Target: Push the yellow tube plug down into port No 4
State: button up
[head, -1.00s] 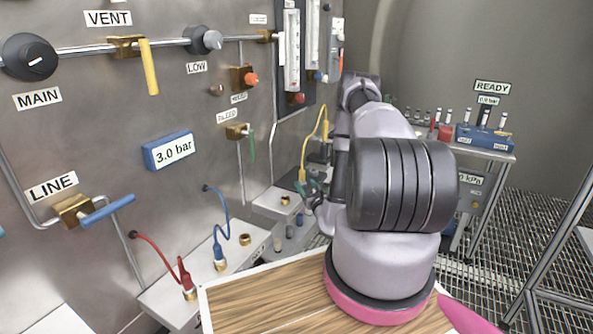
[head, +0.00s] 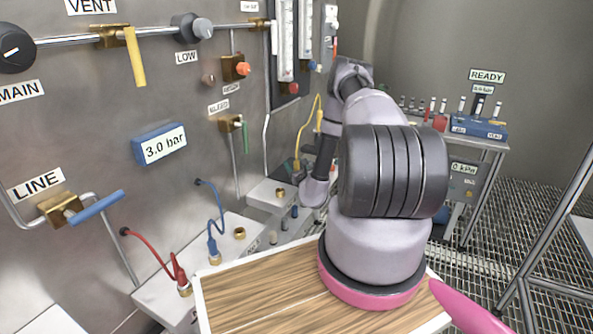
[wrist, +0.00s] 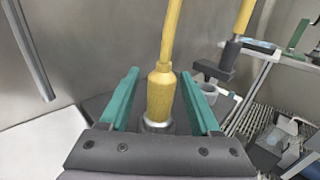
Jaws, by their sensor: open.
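The yellow tube plug (wrist: 159,95) stands upright in the wrist view, with its yellow tube rising from the top. Its lower end meets a pale metal collar (wrist: 156,126); how deep it sits I cannot tell. My gripper (wrist: 159,73) is open, with one green finger on each side of the plug and a gap visible on both sides. In the head view the yellow plug (head: 296,164) shows at the wall end of the bench, left of my arm, and my gripper's fingers are hidden. No number for port No 4 is readable.
A blue plug (head: 214,251) and a red plug (head: 182,281) stand in a nearer block, beside an empty brass port (head: 239,233). Another brass port (head: 281,192) is open near the yellow plug. A wooden board (head: 265,294) lies in front. A side table (head: 483,143) stands right.

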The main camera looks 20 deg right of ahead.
grip_shut()
jog(key=shift+r, duration=0.15)
